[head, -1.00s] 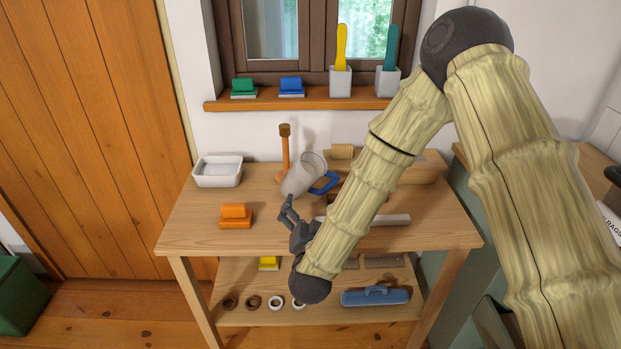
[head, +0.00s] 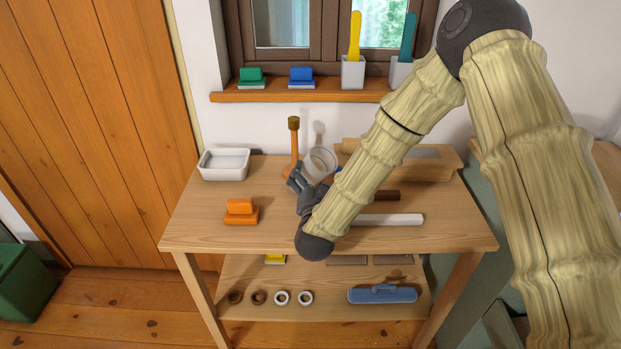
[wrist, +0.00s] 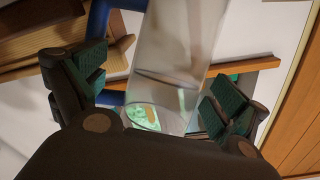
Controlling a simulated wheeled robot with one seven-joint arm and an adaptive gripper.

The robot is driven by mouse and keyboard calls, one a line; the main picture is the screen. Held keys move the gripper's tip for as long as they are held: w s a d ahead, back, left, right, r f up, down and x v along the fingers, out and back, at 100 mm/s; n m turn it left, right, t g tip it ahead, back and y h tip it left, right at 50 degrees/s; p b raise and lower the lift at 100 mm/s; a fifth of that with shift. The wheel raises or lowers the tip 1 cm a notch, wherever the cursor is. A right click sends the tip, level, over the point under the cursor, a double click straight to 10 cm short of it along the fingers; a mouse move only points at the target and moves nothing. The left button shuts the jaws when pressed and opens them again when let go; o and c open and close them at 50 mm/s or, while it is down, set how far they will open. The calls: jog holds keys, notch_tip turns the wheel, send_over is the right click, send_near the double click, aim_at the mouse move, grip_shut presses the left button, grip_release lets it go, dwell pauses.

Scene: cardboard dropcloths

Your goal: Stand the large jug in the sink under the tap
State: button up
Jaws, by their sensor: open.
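The large jug (head: 320,160) is clear with a blue handle. It is on or just above the workbench top in the head view, its lower part hidden behind my gripper (head: 299,180). In the wrist view, the jug's clear body (wrist: 175,60) lies between the two spread fingers of my gripper (wrist: 155,95). Its blue handle (wrist: 112,65) is on the left side, near the left finger. The gripper is open and I cannot tell whether a finger touches the jug. No sink or tap is in view.
A white tray (head: 224,165) and an orange block (head: 240,212) are to the left. A white bar (head: 388,220) lies to the right.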

aim_at(315, 161)
jog(key=w, duration=0.3)
jog(key=shift+w+a+r+p, duration=0.2)
jog(key=shift+w+r+p, duration=0.05)
jog(key=shift+r+p, duration=0.15)
jog(key=shift+w, duration=0.65)
jog(key=c, duration=1.3)
jog(key=shift+c, duration=0.2)
